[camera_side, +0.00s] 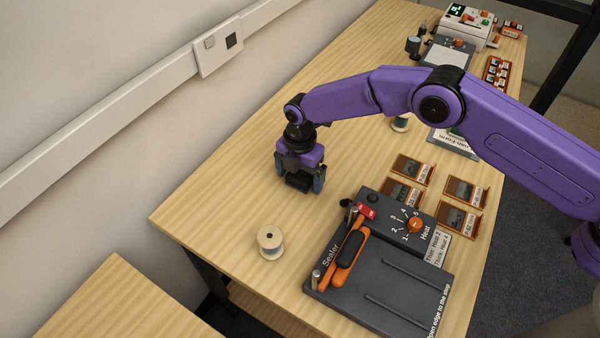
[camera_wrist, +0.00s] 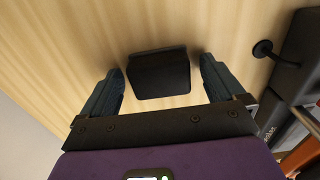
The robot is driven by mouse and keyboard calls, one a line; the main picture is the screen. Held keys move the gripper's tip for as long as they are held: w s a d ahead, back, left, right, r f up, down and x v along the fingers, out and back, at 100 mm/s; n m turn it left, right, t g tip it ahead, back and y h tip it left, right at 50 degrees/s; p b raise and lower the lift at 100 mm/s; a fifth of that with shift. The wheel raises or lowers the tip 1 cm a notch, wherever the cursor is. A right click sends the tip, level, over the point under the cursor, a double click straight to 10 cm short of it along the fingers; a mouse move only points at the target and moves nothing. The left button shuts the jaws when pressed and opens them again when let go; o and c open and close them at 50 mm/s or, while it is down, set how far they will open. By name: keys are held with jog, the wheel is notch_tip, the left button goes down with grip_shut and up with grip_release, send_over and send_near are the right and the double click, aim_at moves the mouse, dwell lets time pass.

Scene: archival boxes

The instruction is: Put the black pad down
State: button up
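The black pad (camera_wrist: 159,74) is a small dark block; in the wrist view it lies between and slightly beyond my fingertips. It also shows in the side view (camera_side: 298,182), low under my gripper, and looks to be on or very near the wooden table. My gripper (camera_side: 300,181) points down over it, near the table's wall side. In the wrist view my gripper (camera_wrist: 160,72) has its two blue-grey fingers apart, with a gap of bare wood on each side of the pad. The pad's underside is hidden.
The dark grey sealer (camera_side: 385,265) with its orange handle stands to the right and nearer the camera. A spool (camera_side: 270,242) stands nearer the camera. Several framed cards (camera_side: 412,169) lie right of my gripper. The wall (camera_side: 110,120) runs along the left. Bare wood surrounds the pad.

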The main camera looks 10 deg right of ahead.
aim_at(302, 175)
notch_tip(302, 175, up, 12)
jog(key=shift+r, duration=0.15)
dwell(0.7)
jog(key=s+d+r+m, duration=0.7)
jog(key=s+d+r, duration=0.5)
jog(key=s+d, duration=0.2)
jog(key=s+d+m, duration=0.7)
jog(key=s+d, duration=1.3)
jog(key=d, duration=0.1)
jog(key=shift+s+d+f, duration=0.25)
jog(key=shift+s+d, duration=0.05)
jog(key=shift+d, duration=0.05)
